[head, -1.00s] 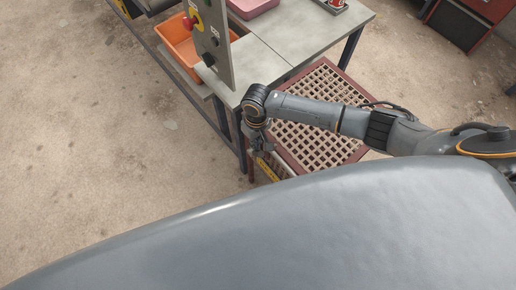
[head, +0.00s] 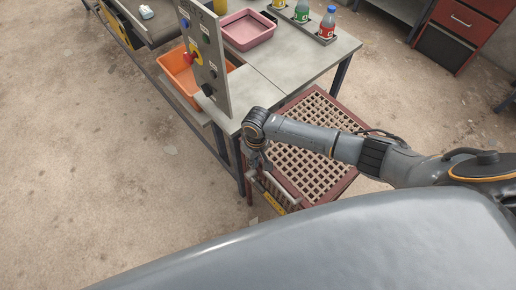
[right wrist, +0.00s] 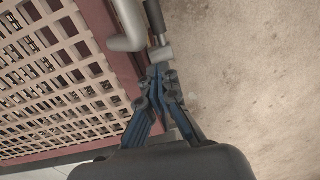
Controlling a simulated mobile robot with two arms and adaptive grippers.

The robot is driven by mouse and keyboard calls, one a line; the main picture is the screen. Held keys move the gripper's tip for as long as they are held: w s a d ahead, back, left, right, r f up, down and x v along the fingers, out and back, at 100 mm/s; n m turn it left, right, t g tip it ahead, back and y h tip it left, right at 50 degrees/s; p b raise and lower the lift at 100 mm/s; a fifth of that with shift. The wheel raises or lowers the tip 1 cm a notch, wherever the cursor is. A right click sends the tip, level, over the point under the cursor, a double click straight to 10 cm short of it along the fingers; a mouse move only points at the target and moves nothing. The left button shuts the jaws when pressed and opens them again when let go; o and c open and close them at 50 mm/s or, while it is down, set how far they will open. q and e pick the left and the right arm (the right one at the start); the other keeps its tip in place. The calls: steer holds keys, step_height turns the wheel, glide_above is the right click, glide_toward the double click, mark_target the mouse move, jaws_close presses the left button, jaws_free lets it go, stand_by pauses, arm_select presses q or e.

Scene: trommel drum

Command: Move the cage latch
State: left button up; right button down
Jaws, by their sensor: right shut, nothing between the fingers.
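The cage (head: 330,178) has a dark red frame and a pale lattice top, and stands at the end of the grey table. In the right wrist view its lattice (right wrist: 55,75) fills the left side. A bent grey bar (right wrist: 128,28) and a dark rod with a grey end (right wrist: 160,50) stick out at the cage's edge; one of these looks like the latch, but I cannot tell which. My right gripper (head: 256,168) is at the cage's near left corner. Its closed, empty fingertips (right wrist: 160,72) are just below the rod's grey end; contact is unclear. My left gripper is out of view.
A control panel (head: 205,60) with a red button stands at the table's left edge, close to my right wrist. An orange bin (head: 181,75), a pink tray (head: 247,30) and bottles in a rack (head: 325,38) are beyond. Floor left of the cage is clear.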

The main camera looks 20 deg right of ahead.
arm_select(q)
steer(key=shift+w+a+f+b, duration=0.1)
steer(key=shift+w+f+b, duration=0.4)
steer(key=shift+b, duration=0.65)
arm_select(e)
steer(key=s+d+r, duration=0.1)
steer(key=s+r, duration=0.2)
steer(key=r, duration=0.6)
steer(key=shift+d+r, duration=0.15)
steer(key=shift+d, duration=0.25)
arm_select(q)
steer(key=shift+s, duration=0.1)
arm_select(e)
steer(key=shift+s, duration=0.1)
